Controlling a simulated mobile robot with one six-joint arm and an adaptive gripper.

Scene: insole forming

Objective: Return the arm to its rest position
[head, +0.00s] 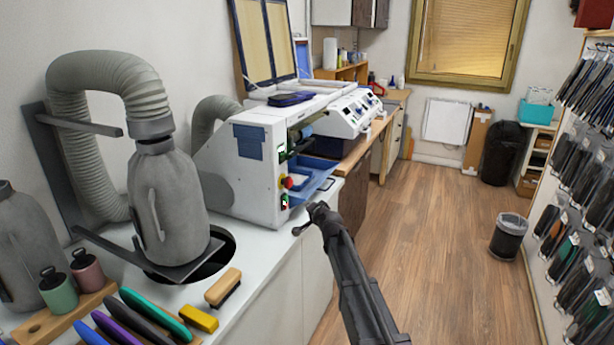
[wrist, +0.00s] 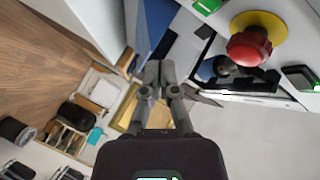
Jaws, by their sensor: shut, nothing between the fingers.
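My arm reaches up from the bottom of the head view. My gripper (head: 302,228) is at its far end, beside the front edge of the white counter and below the white machine (head: 258,170). In the wrist view my gripper (wrist: 163,72) is shut with nothing between its fingers. The machine's red button (wrist: 248,46) on a yellow ring is to the right of the fingertips and apart from them. The red button also shows in the head view (head: 287,183), with a green switch (head: 284,201) below it.
A blue tray (head: 318,178) juts from the machine just above my gripper. A grey bottle-shaped vessel (head: 168,205) with a hose, a brush (head: 223,287) and several coloured tools stand on the counter (head: 258,262). The wooden floor (head: 440,215) is clear up to a bin (head: 508,237).

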